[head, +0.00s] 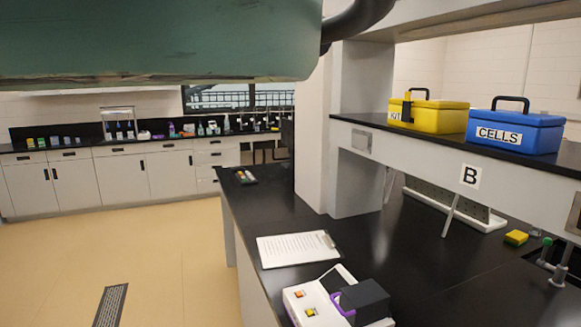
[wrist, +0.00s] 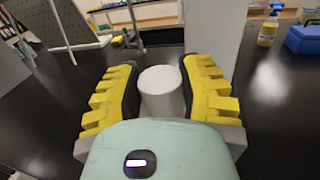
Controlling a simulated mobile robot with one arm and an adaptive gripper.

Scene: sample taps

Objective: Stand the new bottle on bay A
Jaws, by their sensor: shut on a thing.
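In the wrist view my gripper (wrist: 160,88) has its yellow-padded fingers on both sides of a plain white cylinder (wrist: 162,92), shut on it. I take the cylinder to be the new bottle; its lower end is hidden by my gripper's body. Black bench surface lies behind it in the picture, and I cannot tell if the bottle touches anything. My gripper and the bottle do not show in the head view. A sign "B" (head: 470,176) is on the shelf edge at the right of the head view. No "A" sign shows in either view.
A yellow box (head: 440,117) and a blue "CELLS" box (head: 516,132) stand on the shelf. A clipboard (head: 290,249), a white device (head: 312,305) and a yellow sponge (head: 516,237) lie on the black bench (head: 410,255). A yellowish bottle (wrist: 268,30) stands at upper right in the wrist view.

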